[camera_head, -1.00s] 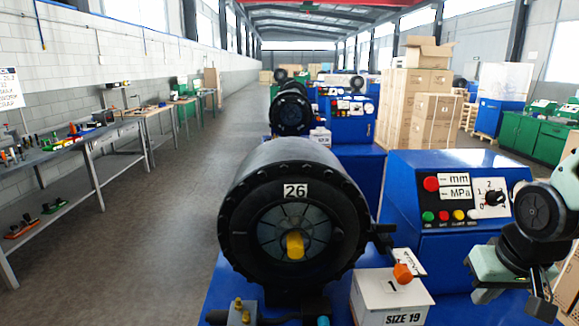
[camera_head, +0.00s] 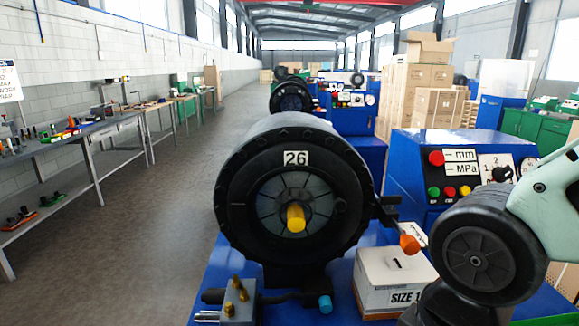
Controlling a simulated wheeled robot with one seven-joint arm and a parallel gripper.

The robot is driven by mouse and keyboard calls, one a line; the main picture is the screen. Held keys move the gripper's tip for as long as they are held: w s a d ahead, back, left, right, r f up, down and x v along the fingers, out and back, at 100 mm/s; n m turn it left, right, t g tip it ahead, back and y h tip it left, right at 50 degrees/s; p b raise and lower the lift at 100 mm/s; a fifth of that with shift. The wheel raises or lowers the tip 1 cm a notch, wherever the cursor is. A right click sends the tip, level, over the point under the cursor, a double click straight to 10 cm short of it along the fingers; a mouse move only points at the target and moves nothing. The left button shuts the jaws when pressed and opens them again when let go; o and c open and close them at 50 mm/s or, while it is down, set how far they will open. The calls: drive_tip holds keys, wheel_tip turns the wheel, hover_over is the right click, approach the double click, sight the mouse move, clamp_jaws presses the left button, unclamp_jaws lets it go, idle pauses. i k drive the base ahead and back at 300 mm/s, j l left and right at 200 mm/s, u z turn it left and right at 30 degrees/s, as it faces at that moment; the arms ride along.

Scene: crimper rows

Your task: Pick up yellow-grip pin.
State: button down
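A yellow cylindrical grip (camera_head: 296,217) sticks out of the centre of the round black crimper head (camera_head: 340,245), which bears the number 26. It looks like the yellow-grip pin; any shaft behind the grip is hidden inside the die opening. My arm's dark round joint fills the lower right, right of the crimper and in front of the control box. My gripper's fingers do not show; the arm runs out of the bottom of the picture.
A white SIZE box (camera_head: 392,285) stands right of the crimper, with an orange-tipped part (camera_head: 409,245) above it. A metal block with brass fittings (camera_head: 238,300) sits at front left. The blue control box (camera_head: 455,165) stands behind my arm. The aisle floor (camera_head: 170,240) is clear.

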sight(296, 220)
drive_tip(key=j+z, duration=0.15)
drive_tip(key=j, duration=0.35)
drive_tip(key=j+z, duration=0.15)
drive_tip(key=j, duration=0.4)
drive_tip(key=j+z, duration=0.15)
drive_tip(key=j, duration=0.4)
drive_tip(key=j+z, duration=0.15)
drive_tip(key=j, duration=0.35)
drive_tip(key=j+z, duration=0.15)
drive_tip(key=j, duration=0.4)
drive_tip(key=k+j+z, duration=0.15)
drive_tip(key=j, duration=0.3)
drive_tip(key=k+j+z, duration=0.15)
drive_tip(key=j, duration=0.35)
